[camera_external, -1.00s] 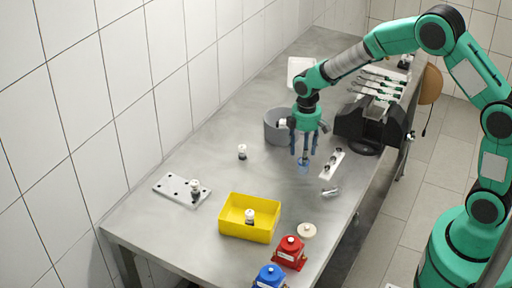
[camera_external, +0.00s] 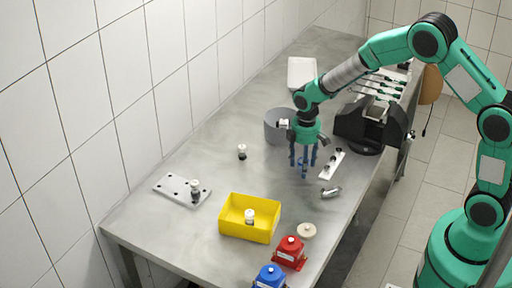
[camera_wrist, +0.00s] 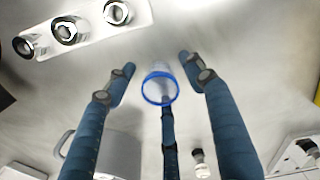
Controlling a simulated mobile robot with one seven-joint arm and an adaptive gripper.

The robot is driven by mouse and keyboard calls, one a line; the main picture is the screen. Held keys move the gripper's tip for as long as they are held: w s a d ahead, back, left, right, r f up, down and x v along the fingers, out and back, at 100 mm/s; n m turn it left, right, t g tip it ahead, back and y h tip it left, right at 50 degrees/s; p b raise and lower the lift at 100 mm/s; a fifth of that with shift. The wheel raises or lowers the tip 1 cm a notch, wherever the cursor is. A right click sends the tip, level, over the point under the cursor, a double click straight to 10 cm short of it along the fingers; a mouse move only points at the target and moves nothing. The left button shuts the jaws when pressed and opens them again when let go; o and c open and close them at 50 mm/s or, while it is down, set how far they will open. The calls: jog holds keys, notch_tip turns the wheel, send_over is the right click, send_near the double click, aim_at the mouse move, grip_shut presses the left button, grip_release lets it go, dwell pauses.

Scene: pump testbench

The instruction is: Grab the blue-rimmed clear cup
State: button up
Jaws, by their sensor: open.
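The clear cup with a blue rim (camera_wrist: 160,88) stands on the steel table between my fingers in the wrist view. In the external view, the cup (camera_external: 303,162) is mostly hidden behind my fingers. My gripper (camera_external: 304,168) points down over the cup, with its blue fingers spread around it. In the wrist view, my gripper (camera_wrist: 158,85) shows gaps between the side fingers and the cup. A third finger lies behind the cup, and whether it touches cannot be told.
A white strip with fittings (camera_external: 331,164) and a metal part (camera_external: 330,192) lie close on the right. A grey bin (camera_external: 277,127) stands behind.

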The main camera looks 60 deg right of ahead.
jog(key=c, duration=1.3)
jog(key=shift+o, duration=0.2)
jog(key=shift+r, duration=0.15)
notch_tip(320, 180, up, 10)
jog(key=shift+f+p, duration=0.15)
jog(key=shift+p, duration=0.7)
